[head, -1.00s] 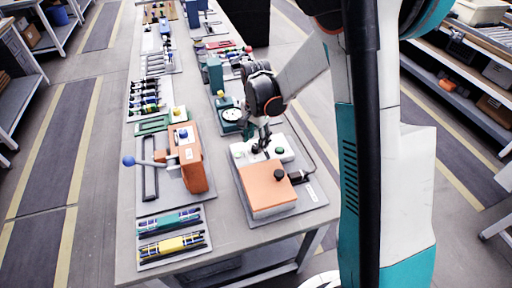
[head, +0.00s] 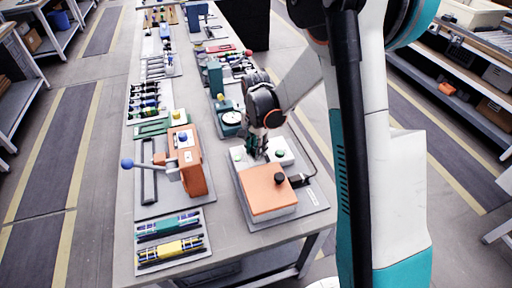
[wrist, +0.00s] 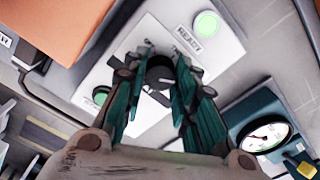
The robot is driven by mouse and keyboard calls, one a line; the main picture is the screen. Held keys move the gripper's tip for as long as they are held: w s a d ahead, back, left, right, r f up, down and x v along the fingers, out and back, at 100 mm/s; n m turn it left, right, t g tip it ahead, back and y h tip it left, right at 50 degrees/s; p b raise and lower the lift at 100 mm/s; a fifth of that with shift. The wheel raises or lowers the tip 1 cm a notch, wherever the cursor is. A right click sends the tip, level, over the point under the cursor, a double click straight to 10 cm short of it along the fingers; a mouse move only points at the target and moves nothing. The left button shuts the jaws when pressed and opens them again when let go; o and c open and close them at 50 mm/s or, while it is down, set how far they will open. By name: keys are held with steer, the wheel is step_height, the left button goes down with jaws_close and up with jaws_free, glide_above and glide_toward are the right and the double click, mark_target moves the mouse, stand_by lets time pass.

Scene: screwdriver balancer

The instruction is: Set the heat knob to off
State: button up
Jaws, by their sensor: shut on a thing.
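The heat knob (wrist: 160,74) is a dark round knob with a pale pointer line, on a white panel (wrist: 135,40). It sits between the green fingers of my gripper (wrist: 162,70) in the wrist view, and the fingers are shut on it. In the head view my gripper (head: 258,152) reaches down onto the white panel behind the orange box (head: 266,192), and hides the knob. A lit green button (wrist: 207,25) with a READY label is beside it. Another green button (wrist: 101,95) is on the other side. I cannot read any setting marks.
A gauge unit (wrist: 265,135) stands close to my gripper. An orange lever station (head: 190,160) with a blue ball handle is to the left. Battery-like packs (head: 170,247) lie at the front left.

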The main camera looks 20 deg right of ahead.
steer(key=shift+n, duration=0.4)
steer(key=n, duration=1)
steer(key=shift+n+b, duration=0.4)
steer(key=n, duration=1.2)
steer(key=shift+n, duration=0.3)
steer(key=o, duration=1.1)
